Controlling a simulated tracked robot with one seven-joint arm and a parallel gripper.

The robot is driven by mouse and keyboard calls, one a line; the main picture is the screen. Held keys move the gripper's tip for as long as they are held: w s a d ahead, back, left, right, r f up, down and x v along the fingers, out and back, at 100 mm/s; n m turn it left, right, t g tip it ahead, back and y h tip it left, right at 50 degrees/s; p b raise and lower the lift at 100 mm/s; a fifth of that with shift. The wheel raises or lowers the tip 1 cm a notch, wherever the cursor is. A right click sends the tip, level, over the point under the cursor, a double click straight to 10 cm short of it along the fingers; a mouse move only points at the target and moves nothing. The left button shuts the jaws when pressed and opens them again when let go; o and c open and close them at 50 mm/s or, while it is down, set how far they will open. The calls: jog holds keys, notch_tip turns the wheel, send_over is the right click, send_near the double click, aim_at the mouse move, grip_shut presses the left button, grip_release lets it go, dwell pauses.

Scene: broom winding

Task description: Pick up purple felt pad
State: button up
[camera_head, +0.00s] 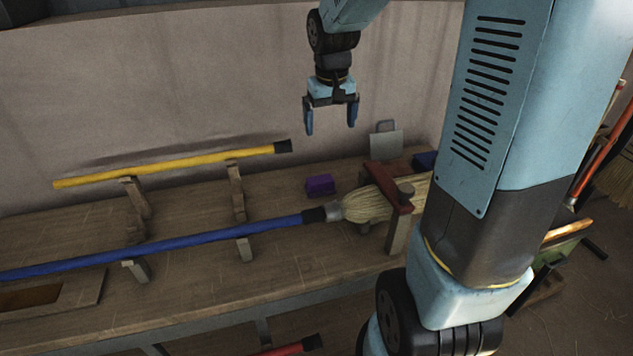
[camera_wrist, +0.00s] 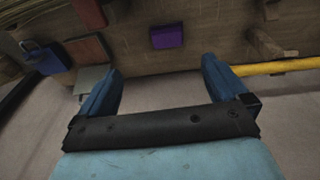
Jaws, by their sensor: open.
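The purple felt pad (camera_head: 320,185) is a small block lying on the wooden workbench, behind the joint of the blue broom handle and bristle head. It also shows in the wrist view (camera_wrist: 167,37), at the top between the fingertips and beyond them. My gripper (camera_head: 331,130) is open and empty. It hangs with its fingers pointing down, above the bench and apart from the pad. In the wrist view its two blue fingers (camera_wrist: 160,72) are spread wide with nothing between them.
The workbench (camera_head: 310,262) holds a blue handle (camera_head: 180,243) with a straw broom head (camera_head: 368,205) under a red clamp bar (camera_head: 388,186). A yellow handle (camera_head: 170,167) rests on wooden supports near the wall. A blue padlock-like object (camera_wrist: 44,57) lies beside the clamp.

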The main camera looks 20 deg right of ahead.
jog(key=g, duration=0.2)
send_over(320, 179)
notch_tip(320, 179, down, 10)
jog(key=shift+y, duration=0.3)
notch_tip(320, 179, down, 14)
jog(key=shift+r, duration=0.15)
jog(key=c, duration=0.7)
jog(key=shift+r, duration=0.1)
